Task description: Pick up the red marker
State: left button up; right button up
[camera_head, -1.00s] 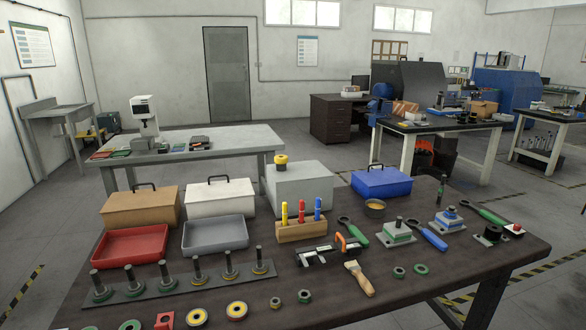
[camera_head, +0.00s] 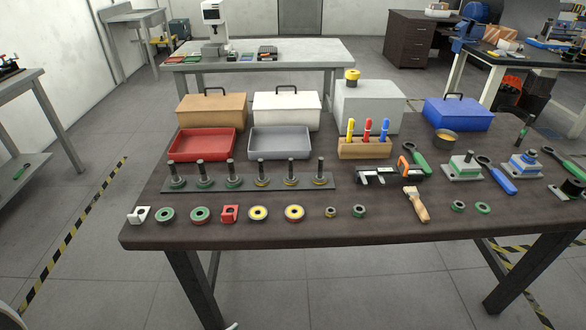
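The red marker (camera_head: 367,130) stands upright in a wooden block holder (camera_head: 364,152) on the dark table. It is the middle one of three, between a yellow marker (camera_head: 350,129) on its left and a blue marker (camera_head: 384,130) on its right. The lower part of each marker is hidden in the block. Neither of my grippers shows in the head view.
The dark table (camera_head: 270,235) holds a red tray (camera_head: 201,144), a grey tray (camera_head: 279,143) and a row of pegs left of the holder. A grey box (camera_head: 368,104) stands close behind it. A clamp (camera_head: 390,172) lies in front, beside a brush (camera_head: 416,205).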

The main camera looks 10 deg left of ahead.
aim_at(369, 125)
jog(key=i+l, duration=0.1)
jog(key=i, duration=0.2)
jog(key=i+l, duration=0.15)
jog(key=i, duration=0.15)
jog(key=u, duration=0.9)
jog(key=k+l+u, duration=0.15)
jog(key=l+u, duration=0.35)
jog(key=k+l+u, duration=0.25)
jog(key=u, duration=0.25)
